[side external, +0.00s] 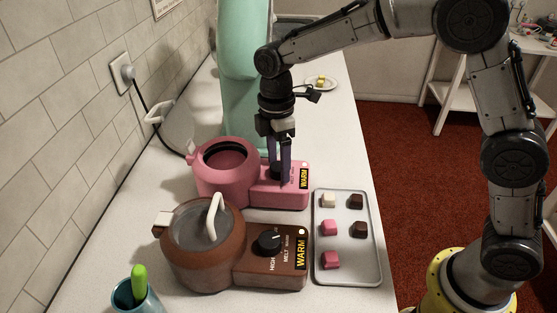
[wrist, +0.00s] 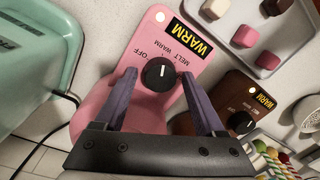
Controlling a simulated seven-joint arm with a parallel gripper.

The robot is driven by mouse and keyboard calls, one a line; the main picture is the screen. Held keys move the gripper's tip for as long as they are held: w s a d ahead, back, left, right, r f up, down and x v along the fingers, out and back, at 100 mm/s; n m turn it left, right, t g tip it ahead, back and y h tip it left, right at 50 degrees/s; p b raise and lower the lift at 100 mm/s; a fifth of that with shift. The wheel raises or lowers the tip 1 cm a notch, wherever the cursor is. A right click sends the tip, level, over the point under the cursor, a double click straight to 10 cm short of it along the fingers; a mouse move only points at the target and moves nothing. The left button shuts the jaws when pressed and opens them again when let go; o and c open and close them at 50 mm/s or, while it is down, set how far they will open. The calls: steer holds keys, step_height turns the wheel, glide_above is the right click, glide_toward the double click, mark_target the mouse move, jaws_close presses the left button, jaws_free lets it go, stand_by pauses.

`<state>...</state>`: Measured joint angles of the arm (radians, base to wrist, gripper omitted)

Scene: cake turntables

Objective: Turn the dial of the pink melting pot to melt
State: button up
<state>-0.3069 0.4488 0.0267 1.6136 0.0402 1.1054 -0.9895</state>
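The pink melting pot (side external: 215,185) stands on the counter, its round bowl open at the top. Its black dial (wrist: 158,74) shows in the wrist view, with a white pointer line aimed roughly up the picture, towards the printed WARM. OFF and MELT are printed around it. The pot's display (wrist: 191,39) reads WARM, with a pale light beside it. My gripper (wrist: 159,76) is open, one purple finger on each side of the dial. In the side view my gripper (side external: 279,170) points down at the control box and hides most of the dial. I cannot tell whether the fingers touch it.
A brown melting pot (side external: 200,262) with a lid and its own dial stands in front of the pink one. A grey tray (side external: 347,278) of pink, white and brown cubes lies to the right. A mint-green appliance (side external: 240,110) stands behind. A teal cup (side external: 128,300) is at front left.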

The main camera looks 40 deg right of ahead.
jaws_close()
steer(key=shift+m, duration=0.3)
steer(key=m, duration=0.4)
steer(key=shift+m, duration=0.3)
steer(key=shift+r+m+t+y, duration=0.1)
steer(key=shift+m+t+y, duration=0.2)
steer(key=shift+m, duration=1.9)
steer(key=shift+o, duration=1.1)
jaws_free()
